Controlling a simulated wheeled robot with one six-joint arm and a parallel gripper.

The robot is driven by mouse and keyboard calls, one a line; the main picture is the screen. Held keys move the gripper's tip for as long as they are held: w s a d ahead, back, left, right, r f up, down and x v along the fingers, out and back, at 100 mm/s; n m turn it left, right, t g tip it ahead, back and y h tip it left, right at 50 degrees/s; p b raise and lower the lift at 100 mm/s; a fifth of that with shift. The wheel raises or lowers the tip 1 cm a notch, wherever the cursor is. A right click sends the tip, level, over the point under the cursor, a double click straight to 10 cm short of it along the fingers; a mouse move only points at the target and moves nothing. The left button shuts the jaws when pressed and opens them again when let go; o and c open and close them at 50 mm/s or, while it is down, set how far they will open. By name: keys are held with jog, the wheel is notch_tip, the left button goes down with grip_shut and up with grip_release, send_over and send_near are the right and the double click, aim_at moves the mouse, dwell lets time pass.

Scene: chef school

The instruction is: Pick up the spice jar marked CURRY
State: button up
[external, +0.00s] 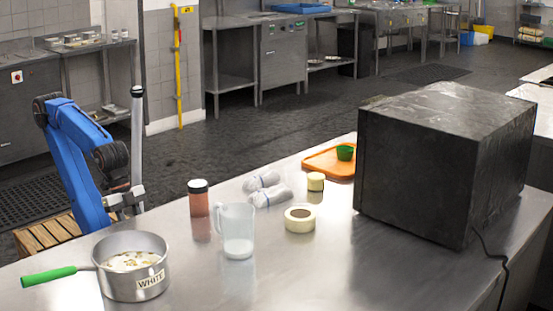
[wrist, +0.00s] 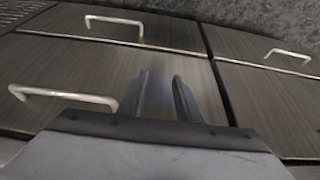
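A jar with a black lid and reddish-brown contents (external: 198,205) stands upright on the steel counter (external: 335,270). No CURRY marking can be read on it in the external view. My gripper (external: 138,206) is at the counter's left edge, to the left of the jar and apart from it. In the wrist view my gripper (wrist: 164,92) shows two fingers with a gap between them and nothing held. The wrist view faces dark drawer fronts (wrist: 85,65) with pale handles; no jar shows there.
A pot marked WHITE (external: 133,283) with a green handle is at the front left. A clear jug (external: 238,232) stands right of the jar. White bundles (external: 268,196), a tape roll (external: 300,224), an orange tray (external: 322,161) and a large dark box (external: 405,180) lie beyond.

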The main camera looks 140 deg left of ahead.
jog(key=o, duration=0.7)
jog(key=shift+c, duration=0.2)
notch_tip(320, 180, up, 38)
jog(key=m+g+h, duration=0.2)
jog(key=m+g, duration=0.2)
jog(key=m, duration=0.9)
send_over(198, 201)
jog(key=s+a, duration=0.3)
jog(key=a, duration=0.1)
jog(key=shift+f, duration=2.9)
jog(key=d+f, duration=0.1)
jog(key=f, duration=1)
jog(key=w+d+f, duration=0.1)
jog(key=f, duration=0.4)
jog(key=shift+d+f, duration=0.25)
jog(key=shift+d, duration=0.1)
